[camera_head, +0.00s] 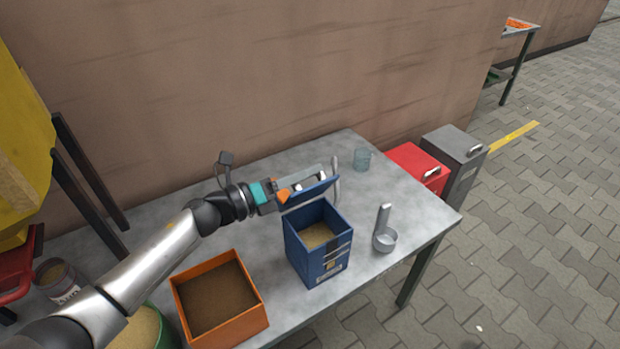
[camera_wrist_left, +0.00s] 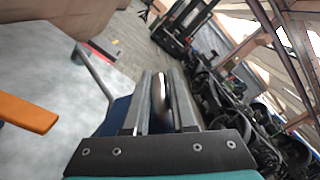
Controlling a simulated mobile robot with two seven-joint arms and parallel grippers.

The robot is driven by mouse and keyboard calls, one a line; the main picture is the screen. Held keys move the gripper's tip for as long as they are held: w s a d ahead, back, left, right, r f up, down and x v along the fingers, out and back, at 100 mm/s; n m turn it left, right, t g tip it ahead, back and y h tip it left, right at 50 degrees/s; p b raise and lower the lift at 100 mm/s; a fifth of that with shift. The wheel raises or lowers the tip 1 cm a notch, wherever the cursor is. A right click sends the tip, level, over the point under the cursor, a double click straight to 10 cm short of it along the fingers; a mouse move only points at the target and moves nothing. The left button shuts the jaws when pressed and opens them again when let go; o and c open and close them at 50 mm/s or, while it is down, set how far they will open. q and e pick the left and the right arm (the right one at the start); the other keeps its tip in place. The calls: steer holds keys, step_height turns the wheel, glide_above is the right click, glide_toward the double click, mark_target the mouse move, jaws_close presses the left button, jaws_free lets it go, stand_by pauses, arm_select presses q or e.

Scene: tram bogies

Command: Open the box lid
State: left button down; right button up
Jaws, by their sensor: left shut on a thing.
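A blue box (camera_head: 320,255) stands on the grey metal table, with sandy material visible inside. Its blue lid (camera_head: 310,194) is raised at the far side, tilted up away from the opening. My left gripper (camera_head: 318,178) reaches in from the left at the lid's upper edge. In the left wrist view its two fingers (camera_wrist_left: 162,100) are shut on a rounded grey lid handle (camera_wrist_left: 160,92), with dark blue of the lid beside them. The fingers partly hide the handle. My right gripper is in neither view.
An orange open crate (camera_head: 262,322) stands left of the box on the table (camera_head: 400,200). Red (camera_head: 418,158) and grey (camera_head: 462,150) bins stand beyond the table; a wall runs behind.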

arm_select(q)
steer(key=shift+w+a+f, duration=0.15)
steer(key=shift+w+a, duration=0.15)
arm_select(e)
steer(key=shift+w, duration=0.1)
arm_select(q)
steer(key=c, duration=0.9)
jaws_free()
steer(key=shift+o, duration=0.7)
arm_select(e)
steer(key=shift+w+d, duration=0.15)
arm_select(q)
steer(key=p+v, duration=0.1)
steer(key=v, duration=1.4)
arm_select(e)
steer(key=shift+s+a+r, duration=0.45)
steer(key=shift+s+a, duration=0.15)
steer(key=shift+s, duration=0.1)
arm_select(q)
steer(key=shift+s, duration=0.1)
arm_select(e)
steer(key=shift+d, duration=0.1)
